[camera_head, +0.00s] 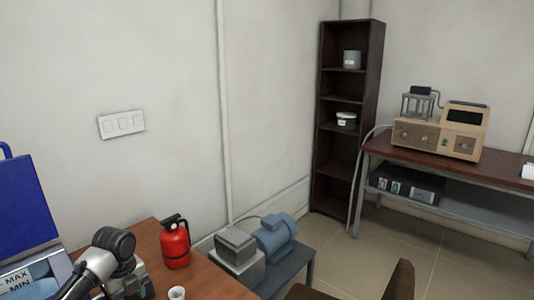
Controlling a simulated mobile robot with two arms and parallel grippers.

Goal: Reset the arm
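A light tube with a black rounded joint (115,243) comes in from the bottom left, over the wooden desk; it looks like part of my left arm. A dark, blocky part shows just below the joint, and I cannot tell whether it belongs to the arm. No gripper fingers can be made out at my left arm. My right arm and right gripper are not in the picture.
A red extinguisher (175,243) and a small white cup (177,293) stand on the desk (205,278), near the arm part. A blue container (25,207) is at far left. A blue-grey motor-like device (275,238) stands right of the desk; a dark shelf (328,150) stands behind.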

